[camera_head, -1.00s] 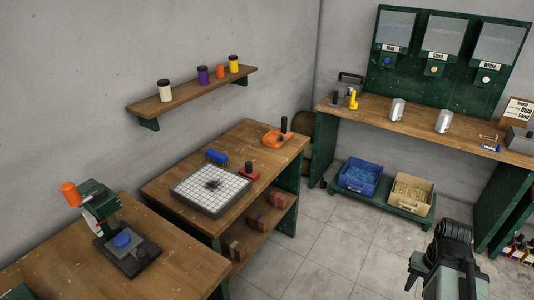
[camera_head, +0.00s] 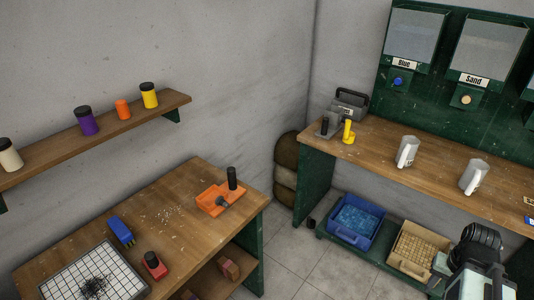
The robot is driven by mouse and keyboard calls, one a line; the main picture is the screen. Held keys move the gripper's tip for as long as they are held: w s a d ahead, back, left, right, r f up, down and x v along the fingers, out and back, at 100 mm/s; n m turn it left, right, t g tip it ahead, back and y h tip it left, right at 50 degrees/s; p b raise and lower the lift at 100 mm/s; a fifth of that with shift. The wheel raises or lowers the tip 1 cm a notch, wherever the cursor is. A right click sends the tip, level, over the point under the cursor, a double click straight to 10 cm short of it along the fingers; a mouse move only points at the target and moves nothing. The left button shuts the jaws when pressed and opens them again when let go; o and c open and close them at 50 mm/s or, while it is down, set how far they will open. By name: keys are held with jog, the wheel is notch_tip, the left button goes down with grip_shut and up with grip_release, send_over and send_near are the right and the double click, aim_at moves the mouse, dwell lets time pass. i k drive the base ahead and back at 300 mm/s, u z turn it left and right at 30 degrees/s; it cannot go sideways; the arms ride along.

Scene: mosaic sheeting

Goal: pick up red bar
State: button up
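A small red block with a black knob on top (camera_head: 154,266) sits on the wooden workbench (camera_head: 185,185) at lower left, just right of a white gridded tray. It is the only red item I can make out on this bench, and its exact shape is hard to tell. My arm shows at the lower right, with my gripper (camera_head: 440,268) seen small and partly. It is far to the right of the red block, over the floor side, not touching it. Its fingers are too unclear to tell open from shut.
The gridded tray (camera_head: 62,284) with dark scraps, a blue tool (camera_head: 121,231) and an orange tool (camera_head: 213,199) share the bench. Blue (camera_head: 368,212) and tan (camera_head: 405,262) crates stand low at right, near my arm. Tiled floor between the benches is clear.

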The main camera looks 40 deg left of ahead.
aim_at(157, 269)
jog(key=i, duration=1.45)
jog(key=u, duration=5.25)
jog(key=i, duration=1.1)
jog(key=z, duration=0.05)
